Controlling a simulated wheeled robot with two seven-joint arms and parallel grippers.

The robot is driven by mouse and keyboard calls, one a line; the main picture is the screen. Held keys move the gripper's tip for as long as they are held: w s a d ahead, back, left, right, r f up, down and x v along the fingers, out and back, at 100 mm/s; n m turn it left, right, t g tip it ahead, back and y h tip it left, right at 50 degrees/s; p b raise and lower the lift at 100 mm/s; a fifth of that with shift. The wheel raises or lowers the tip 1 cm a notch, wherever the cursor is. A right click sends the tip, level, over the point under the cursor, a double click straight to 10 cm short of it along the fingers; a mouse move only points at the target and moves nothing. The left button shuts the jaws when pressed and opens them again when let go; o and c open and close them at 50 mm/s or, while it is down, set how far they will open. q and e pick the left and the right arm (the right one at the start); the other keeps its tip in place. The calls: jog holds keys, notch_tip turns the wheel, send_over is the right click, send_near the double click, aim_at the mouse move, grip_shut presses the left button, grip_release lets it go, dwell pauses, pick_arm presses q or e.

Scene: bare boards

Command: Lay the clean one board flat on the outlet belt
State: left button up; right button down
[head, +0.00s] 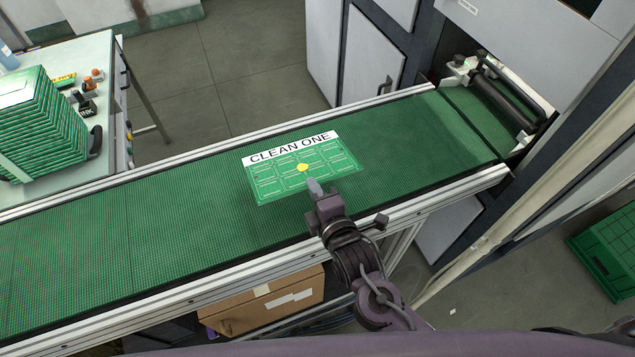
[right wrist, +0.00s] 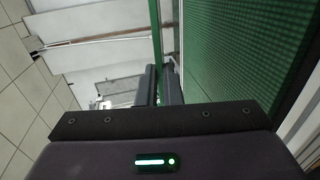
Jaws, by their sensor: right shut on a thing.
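The clean one board (head: 285,182) is a green panel with a white strip reading CLEAN ONE along its far edge and a yellow spot near its middle. In the head view it is over the middle of the green outlet belt (head: 190,222), face up. My right gripper (head: 315,188) is shut on its near edge. In the right wrist view the board (right wrist: 155,35) shows edge-on as a thin green strip between the fingers (right wrist: 160,85). The belt (right wrist: 235,50) lies to the right there, with a gap visible between. My left gripper is not in view.
A stack of green boards (head: 38,125) and small items stand on a pale side table (head: 98,60) at left. A machine with a roller (head: 505,95) is at the belt's right end. A cardboard box (head: 265,303) is below the belt. The belt's left stretch is clear.

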notch_tip(320, 180, down, 6)
jog(key=b, duration=0.2)
jog(key=shift+s+d+f+b, duration=0.1)
jog(key=shift+s+f+b, duration=0.05)
jog(key=shift+f+b, duration=0.45)
jog(key=shift+f, duration=0.5)
jog(key=shift+f, duration=0.35)
